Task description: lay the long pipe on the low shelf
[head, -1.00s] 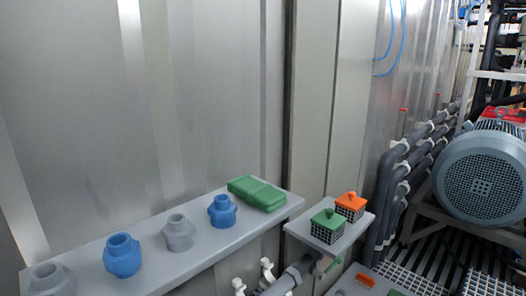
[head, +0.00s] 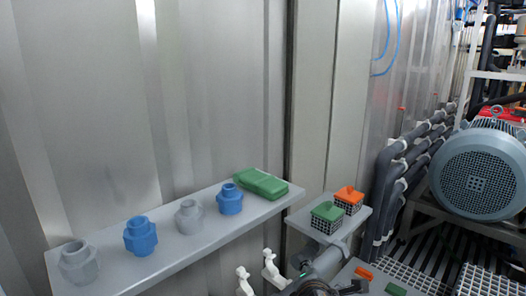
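A grey pipe (head: 328,261) shows at the bottom centre, slanting up to the right under the small shelf; its far end and most of its length are hidden or out of frame. Dark gripper parts (head: 312,288) show at the bottom edge by the pipe's near end. They look like my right gripper, but the fingers are cut off, and I cannot tell whether they hold the pipe. My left gripper is not in view. A low grey surface (head: 343,282), perhaps the low shelf, lies at the bottom right of centre, with small orange and green pieces on it.
A long wall shelf (head: 190,247) carries grey and blue pipe fittings (head: 140,236) and a green block (head: 261,184). A small shelf (head: 311,229) holds green-lidded (head: 327,213) and orange-lidded (head: 348,198) baskets. White clips (head: 270,266) stand below. A motor (head: 479,174) is at right.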

